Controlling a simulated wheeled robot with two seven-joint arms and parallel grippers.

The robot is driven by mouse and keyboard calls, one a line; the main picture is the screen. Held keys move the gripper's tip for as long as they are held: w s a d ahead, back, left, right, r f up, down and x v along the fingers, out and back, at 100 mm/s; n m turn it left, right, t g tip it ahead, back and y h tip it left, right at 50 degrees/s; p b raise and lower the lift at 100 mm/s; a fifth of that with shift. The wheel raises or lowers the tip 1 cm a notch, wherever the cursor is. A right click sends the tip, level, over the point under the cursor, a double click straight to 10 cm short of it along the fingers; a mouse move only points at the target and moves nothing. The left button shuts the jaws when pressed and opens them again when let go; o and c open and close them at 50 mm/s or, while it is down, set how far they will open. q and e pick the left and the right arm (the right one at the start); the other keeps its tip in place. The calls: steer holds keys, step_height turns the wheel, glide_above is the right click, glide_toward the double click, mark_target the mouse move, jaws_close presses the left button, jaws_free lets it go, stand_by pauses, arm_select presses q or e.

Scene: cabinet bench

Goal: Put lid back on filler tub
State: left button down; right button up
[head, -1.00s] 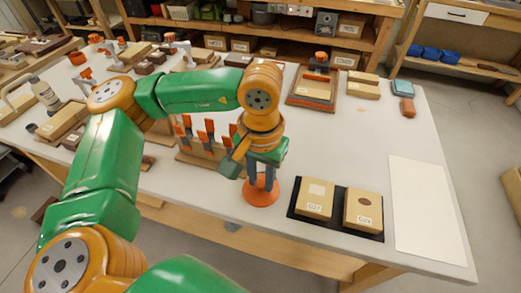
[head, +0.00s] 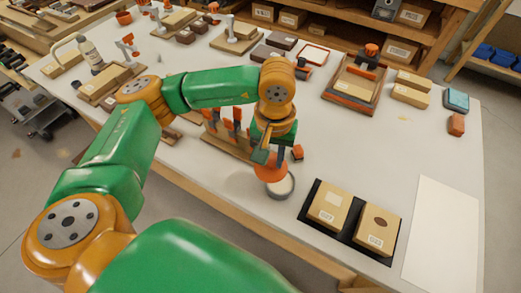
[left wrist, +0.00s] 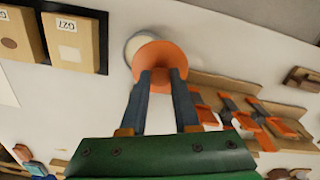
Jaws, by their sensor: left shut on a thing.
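My left gripper (head: 277,157) is shut on the orange round lid (head: 268,174), which it holds over the bench near its front edge. The filler tub (head: 281,188) is a small round pot with a grey wall and pale inside, open at the top. In the head view the lid overlaps the tub's far left part, off-centre from its rim. In the left wrist view the lid (left wrist: 162,55) hides much of the pale tub (left wrist: 133,43). I cannot tell the gap between lid and rim. My right gripper is not in view.
A black tray (head: 354,240) with two labelled boxes stands right of the tub. A wooden rack (head: 228,142) with several orange-handled tools is just left of my gripper. A white sheet (head: 440,235) lies at the right. The bench beyond the tray is mostly clear.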

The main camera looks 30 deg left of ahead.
mark_target(282, 171)
arm_select(q)
steer(key=d+r+n+p, duration=0.1)
steer(key=p, duration=0.2)
steer(key=r+n+p, duration=0.1)
steer(key=n+p, duration=0.1)
steer(key=p, duration=0.2)
steer(key=d+r+n+p, duration=0.1)
steer(key=n+p, duration=0.1)
steer(key=p, duration=0.2)
steer(key=shift+w+d+r, duration=0.1)
steer(key=shift+w+d, duration=0.2)
steer(key=shift+d, duration=0.05)
steer(key=shift+s+d+f, duration=0.1)
steer(key=shift+s+f, duration=0.05)
steer(key=shift+f, duration=0.1)
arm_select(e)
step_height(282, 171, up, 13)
arm_select(q)
steer(key=shift+s+f+n+b, duration=0.1)
steer(key=shift+f+n+b, duration=0.2)
steer(key=shift+f, duration=0.25)
step_height(282, 171, down, 5)
steer(key=b, duration=0.4)
steer(key=shift+f, duration=0.2)
steer(key=shift+f+b, duration=0.35)
steer(key=shift+b, duration=0.1)
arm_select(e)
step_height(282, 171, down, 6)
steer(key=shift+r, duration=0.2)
